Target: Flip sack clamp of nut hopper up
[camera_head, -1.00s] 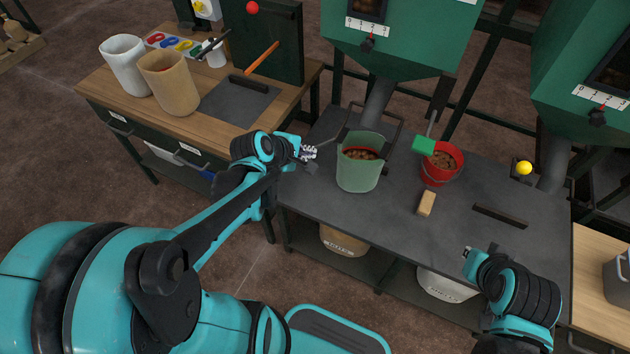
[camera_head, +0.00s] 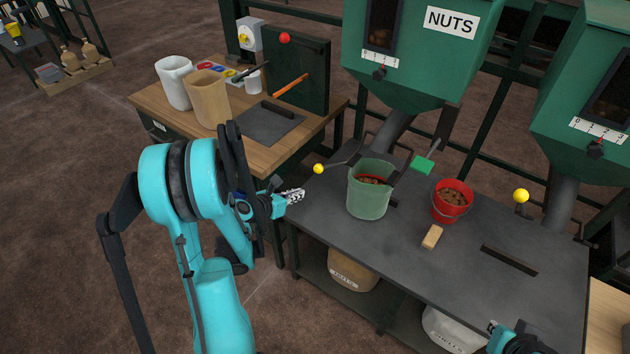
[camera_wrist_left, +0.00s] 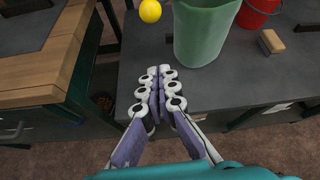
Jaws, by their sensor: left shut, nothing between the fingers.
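The nut hopper (camera_head: 430,55) is green with a NUTS label, and its grey spout (camera_head: 394,132) comes down behind the green bucket. A lever with a yellow ball knob (camera_head: 318,168) sticks out to the left beside the spout, roughly level. I take it as the sack clamp's handle; the clamp is partly hidden behind the bucket. The yellow knob (camera_wrist_left: 150,11) is also at the top of the left wrist view. My left gripper (camera_head: 297,196) is shut and empty, in front of the knob and apart from it; its fingers (camera_wrist_left: 160,72) point toward the bench. My right gripper (camera_head: 493,326) shows only partly at the bottom edge.
The green bucket (camera_head: 368,198) and red bucket (camera_head: 452,207) hold brown pieces on the dark bench (camera_head: 400,245). A brush (camera_head: 432,236) lies in front. Another hopper (camera_head: 590,80) with a yellow knob (camera_head: 521,196) is at right. A wooden table (camera_head: 150,108) stands at left.

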